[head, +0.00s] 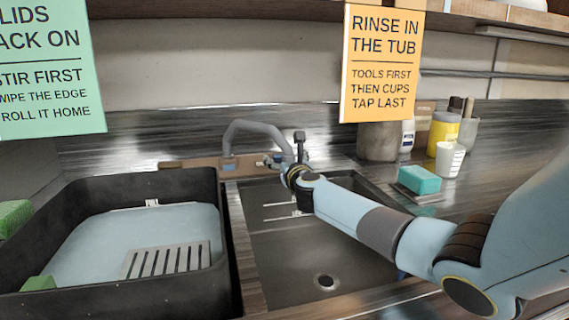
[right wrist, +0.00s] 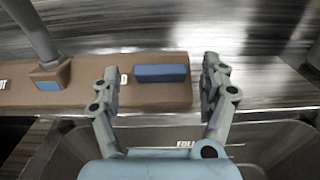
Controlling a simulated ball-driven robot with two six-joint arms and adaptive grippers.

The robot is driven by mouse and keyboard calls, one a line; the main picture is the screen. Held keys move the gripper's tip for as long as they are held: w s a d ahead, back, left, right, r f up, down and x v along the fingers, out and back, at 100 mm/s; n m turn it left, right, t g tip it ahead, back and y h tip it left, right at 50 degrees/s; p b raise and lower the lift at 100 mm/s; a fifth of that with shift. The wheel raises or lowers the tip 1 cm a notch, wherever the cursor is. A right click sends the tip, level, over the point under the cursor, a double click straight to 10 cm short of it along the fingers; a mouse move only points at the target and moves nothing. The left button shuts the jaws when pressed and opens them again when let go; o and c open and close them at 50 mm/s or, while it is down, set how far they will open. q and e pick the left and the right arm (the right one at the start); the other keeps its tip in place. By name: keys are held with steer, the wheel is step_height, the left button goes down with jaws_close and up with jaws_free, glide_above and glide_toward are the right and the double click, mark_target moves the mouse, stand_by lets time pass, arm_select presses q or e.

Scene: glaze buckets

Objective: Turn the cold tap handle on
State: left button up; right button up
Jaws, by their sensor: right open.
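The cold tap handle (right wrist: 160,73) is a blue bar lying crosswise on the right end of a brown tap base (right wrist: 148,95), in the right wrist view. A partly covered letter label sits beside it. My right gripper (right wrist: 161,66) is open, with one finger on each side of the handle. A gap shows between each finger and the bar. In the head view my right gripper (head: 287,158) is at the tap behind the sink and hides much of the handle. The grey curved spout (head: 257,128) rises left of it. My left gripper is not in view.
A dark basin (head: 280,260) with a drain lies below the tap. A black tub (head: 110,190) with a slotted grate stands left. A teal sponge (head: 419,179), a white cup (head: 449,158) and several containers stand right. An orange sign (head: 381,62) hangs above.

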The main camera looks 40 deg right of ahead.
steer(key=shift+w+d, duration=0.15)
steer(key=shift+w, duration=0.1)
steer(key=c, duration=1.2)
